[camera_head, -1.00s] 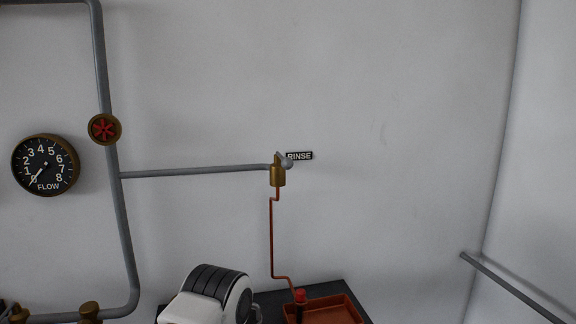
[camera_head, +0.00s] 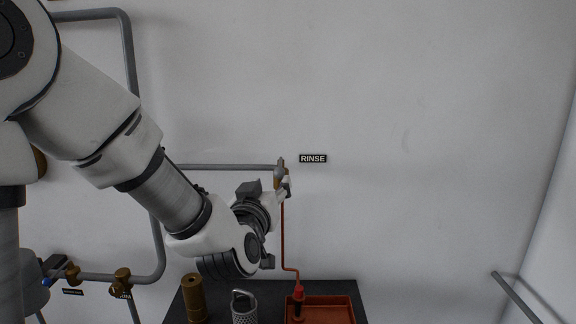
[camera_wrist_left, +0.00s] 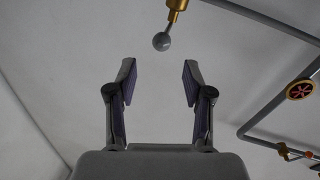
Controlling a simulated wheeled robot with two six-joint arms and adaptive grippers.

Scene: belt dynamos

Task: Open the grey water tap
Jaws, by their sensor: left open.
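The grey water tap (camera_head: 281,166) is on the wall beside the RINSE label (camera_head: 313,158), at the end of a grey pipe. In the left wrist view its round grey knob (camera_wrist_left: 161,41) shows below a brass body (camera_wrist_left: 176,14). My left gripper (camera_head: 286,186) is just below and in front of the tap in the head view, and it partly hides the brass body. In the left wrist view the left gripper (camera_wrist_left: 159,72) is open and empty, with the knob beyond its fingertips, roughly between them and not touching. My right gripper is not in view.
A copper pipe (camera_head: 283,235) runs down from the tap to a red tray (camera_head: 340,300) on a dark table. A brass cylinder (camera_head: 193,298) and a metal grater (camera_head: 243,308) stand to its left. A grey rail (camera_head: 515,295) is at right.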

